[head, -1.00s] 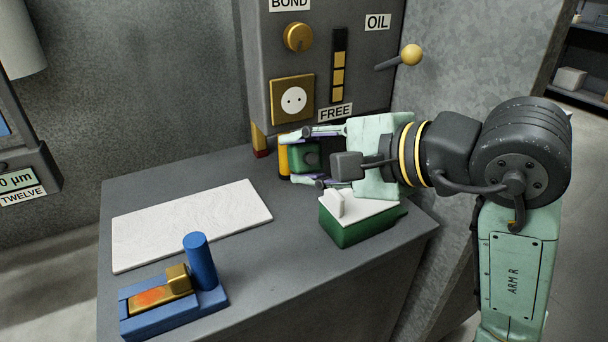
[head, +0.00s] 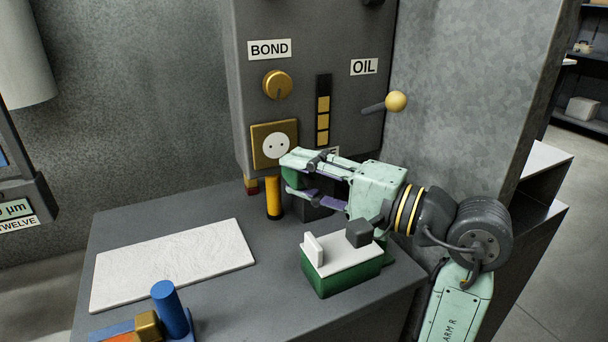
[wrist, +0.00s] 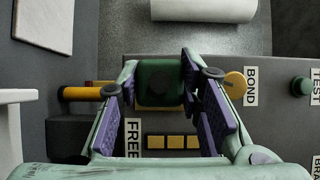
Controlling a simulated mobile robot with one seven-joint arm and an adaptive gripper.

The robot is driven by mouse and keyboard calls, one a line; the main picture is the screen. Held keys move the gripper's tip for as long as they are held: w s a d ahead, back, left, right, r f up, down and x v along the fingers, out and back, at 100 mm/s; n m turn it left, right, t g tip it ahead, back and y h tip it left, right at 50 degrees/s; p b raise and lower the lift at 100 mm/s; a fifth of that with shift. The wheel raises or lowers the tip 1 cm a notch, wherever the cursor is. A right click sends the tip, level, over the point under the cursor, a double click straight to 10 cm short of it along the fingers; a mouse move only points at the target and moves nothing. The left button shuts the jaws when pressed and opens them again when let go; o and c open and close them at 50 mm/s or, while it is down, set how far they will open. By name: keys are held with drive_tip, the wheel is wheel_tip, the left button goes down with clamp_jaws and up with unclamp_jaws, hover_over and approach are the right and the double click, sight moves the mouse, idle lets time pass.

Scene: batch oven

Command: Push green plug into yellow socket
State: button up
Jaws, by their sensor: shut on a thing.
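The green plug (head: 290,178) is between the fingers of my gripper (head: 294,176), which is shut on it. In the head view the fingers hide part of the plug. The yellow socket (head: 258,150), a square plate with a white round face, is on the front of the grey machine. The plug appears just below and to the right of the socket face. In the wrist view the green plug (wrist: 160,78) covers most of the yellow socket (wrist: 158,107), whose edge shows behind it. I cannot tell whether they touch.
A yellow cylinder (head: 273,197) stands on the grey table below the socket. A green block with a white top (head: 340,278) is under my arm. A white sheet (head: 175,265) and a blue fixture (head: 170,308) are at left. A yellow-ball lever (head: 396,101) juts out at right.

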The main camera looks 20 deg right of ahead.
drive_tip(key=shift+w, duration=0.15)
drive_tip(key=shift+w+r+p, duration=0.1)
drive_tip(key=shift+w+p, duration=0.5)
drive_tip(key=shift+w, duration=0.35)
drive_tip(key=w+p, duration=0.1)
drive_tip(key=w, duration=0.2)
drive_tip(key=shift+w+a, duration=0.1)
drive_tip(key=shift+w, duration=0.2)
drive_tip(key=shift+b, duration=1.6)
idle(1.1)
drive_tip(key=shift+w, duration=0.6)
idle(0.4)
drive_tip(key=o, duration=1.1)
drive_tip(key=shift+o, duration=0.2)
